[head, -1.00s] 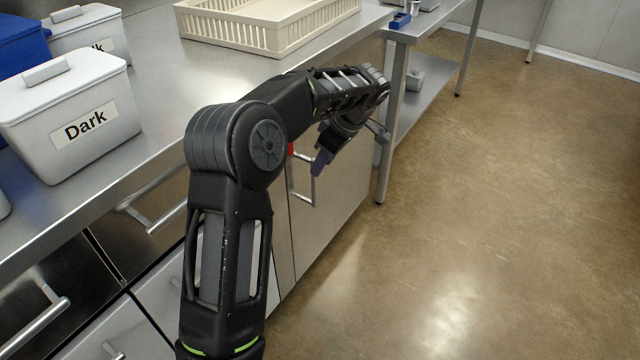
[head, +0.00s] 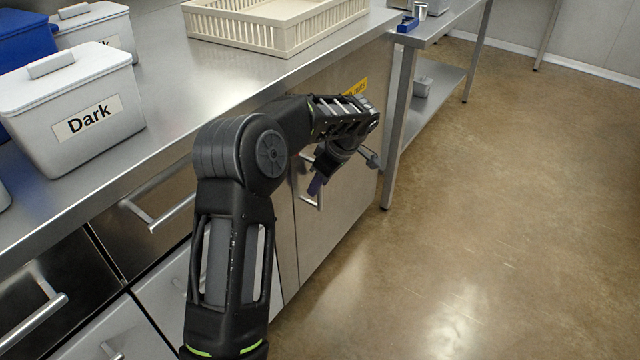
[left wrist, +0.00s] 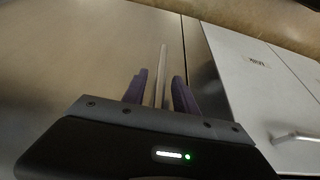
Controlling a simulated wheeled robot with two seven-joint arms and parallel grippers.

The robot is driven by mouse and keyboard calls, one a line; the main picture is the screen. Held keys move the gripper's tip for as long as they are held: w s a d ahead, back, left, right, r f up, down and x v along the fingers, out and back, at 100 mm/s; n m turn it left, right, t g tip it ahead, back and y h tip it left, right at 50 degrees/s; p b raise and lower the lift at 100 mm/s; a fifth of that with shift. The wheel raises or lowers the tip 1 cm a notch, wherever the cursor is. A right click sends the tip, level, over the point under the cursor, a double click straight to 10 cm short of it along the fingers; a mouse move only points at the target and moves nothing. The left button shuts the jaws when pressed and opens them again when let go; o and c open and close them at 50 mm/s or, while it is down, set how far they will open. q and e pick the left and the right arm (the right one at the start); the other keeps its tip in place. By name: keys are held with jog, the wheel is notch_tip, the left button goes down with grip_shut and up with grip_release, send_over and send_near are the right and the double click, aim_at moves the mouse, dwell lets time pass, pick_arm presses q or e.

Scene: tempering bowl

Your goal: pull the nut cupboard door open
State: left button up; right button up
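The nut cupboard door (head: 340,215) is the metal front below the counter's far end, with a yellow label (head: 355,87) partly hidden by my arm. It looks closed. Its bar handle (head: 308,198) stands upright near the door's left edge, partly covered by my gripper. My left gripper (head: 316,184) is at the handle, its fingers pointing toward the door. In the left wrist view the handle (left wrist: 160,65) runs between the two purple fingers of the gripper (left wrist: 159,92), with gaps seen beside it. My right gripper is out of view.
The counter (head: 225,80) holds a "Dark" tub (head: 75,115) and a cream crate (head: 275,25). A drawer handle (head: 160,215) sticks out left of my arm. A side table leg (head: 398,130) stands just beyond the door. The floor (head: 500,220) at right is clear.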

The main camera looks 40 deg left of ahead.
pick_arm(q)
jog(key=shift+c, duration=0.5)
grip_shut()
dwell(0.9)
